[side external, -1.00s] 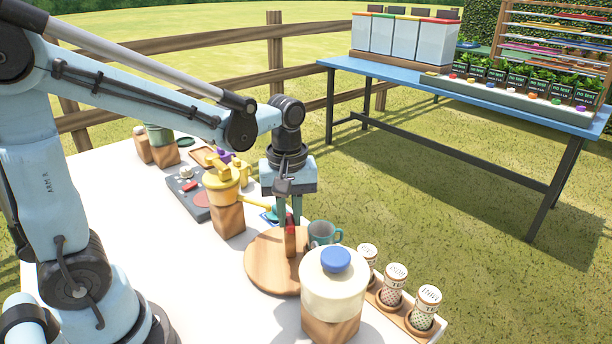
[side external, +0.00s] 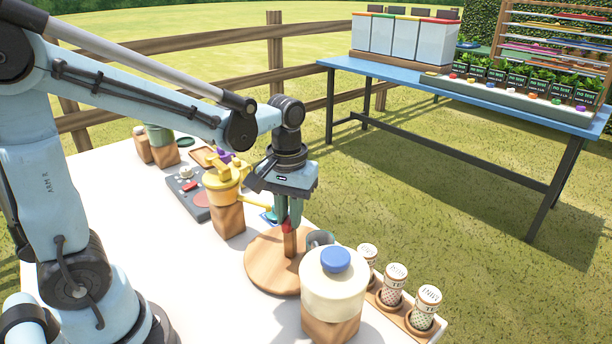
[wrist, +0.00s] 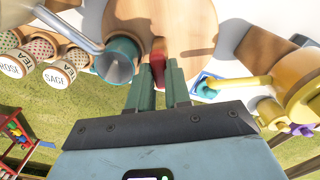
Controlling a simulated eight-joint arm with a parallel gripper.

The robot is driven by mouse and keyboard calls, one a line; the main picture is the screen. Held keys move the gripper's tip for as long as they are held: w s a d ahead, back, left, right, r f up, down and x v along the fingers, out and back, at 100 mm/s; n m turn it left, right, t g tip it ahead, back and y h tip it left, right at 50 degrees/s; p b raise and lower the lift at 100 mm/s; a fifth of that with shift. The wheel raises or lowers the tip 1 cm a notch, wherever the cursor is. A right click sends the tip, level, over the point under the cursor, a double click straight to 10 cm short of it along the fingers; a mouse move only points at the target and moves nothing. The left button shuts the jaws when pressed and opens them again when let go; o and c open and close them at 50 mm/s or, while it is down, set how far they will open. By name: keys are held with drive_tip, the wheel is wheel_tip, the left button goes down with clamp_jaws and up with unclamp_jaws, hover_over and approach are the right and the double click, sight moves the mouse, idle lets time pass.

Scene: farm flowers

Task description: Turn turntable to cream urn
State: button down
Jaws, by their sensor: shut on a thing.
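The turntable (side external: 262,270) is a round wooden disc on the white table; it also shows in the wrist view (wrist: 205,22). An upright wooden post with a red part (wrist: 159,58) stands on it. My gripper (side external: 288,223) is shut on this post from above, its green fingers around the red part. A teal mug (wrist: 122,62) is at the disc's edge, beside the fingers; in the side view the urn partly hides it. The cream urn (side external: 333,288) with a blue lid knob stands on a wooden block in front of the disc's right side.
A yellow urn (side external: 223,186) with a long spout stands on a block left of my gripper, close by. Labelled tea jars (side external: 394,280) stand in a wooden rack at the right. A grey board (side external: 184,190) lies behind. The table's front left is clear.

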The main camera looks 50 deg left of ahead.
drive_tip(key=shift+m, duration=3)
drive_tip(key=c, duration=1.1)
unclamp_jaws()
drive_tip(key=shift+o, duration=0.2)
drive_tip(key=shift+r, duration=0.1)
wheel_tip(320, 180, up, 12)
drive_tip(key=shift+s, duration=0.1)
drive_tip(key=s+f+t, duration=0.4)
drive_tip(key=f+t, duration=0.3)
drive_tip(key=f, duration=0.1)
drive_tip(key=shift+s, duration=0.15)
